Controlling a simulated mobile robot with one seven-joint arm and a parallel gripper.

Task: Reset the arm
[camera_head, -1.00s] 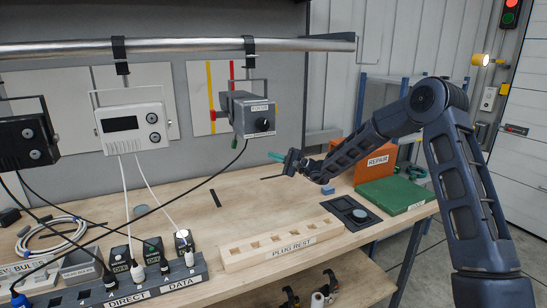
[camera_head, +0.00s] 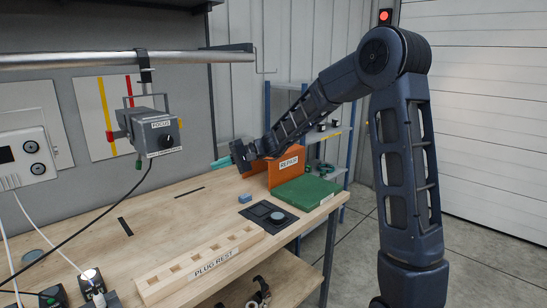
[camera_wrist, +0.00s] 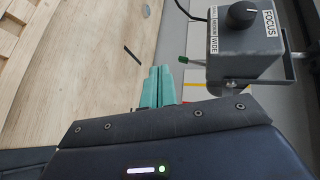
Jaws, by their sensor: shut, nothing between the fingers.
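My gripper (camera_head: 221,163) has teal fingers and is held above the workbench (camera_head: 150,205), left of the orange REPAIR box and apart from anything. In the wrist view its teal fingers (camera_wrist: 158,86) lie side by side, shut and empty. My dark blue arm reaches in from the right, its elbow raised high. The grey FOCUS box (camera_head: 156,132), with a black knob, hangs from the rail to the left of the gripper. It also shows in the wrist view (camera_wrist: 240,45) at the upper right, apart from the fingers.
The orange REPAIR box (camera_head: 287,165) and a green case (camera_head: 307,191) stand at the bench's right end. A dark tray (camera_head: 262,212) and a small blue block (camera_head: 245,198) lie nearby. The wooden plug rest (camera_head: 200,265) is in front. A metal rail (camera_head: 110,58) runs overhead.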

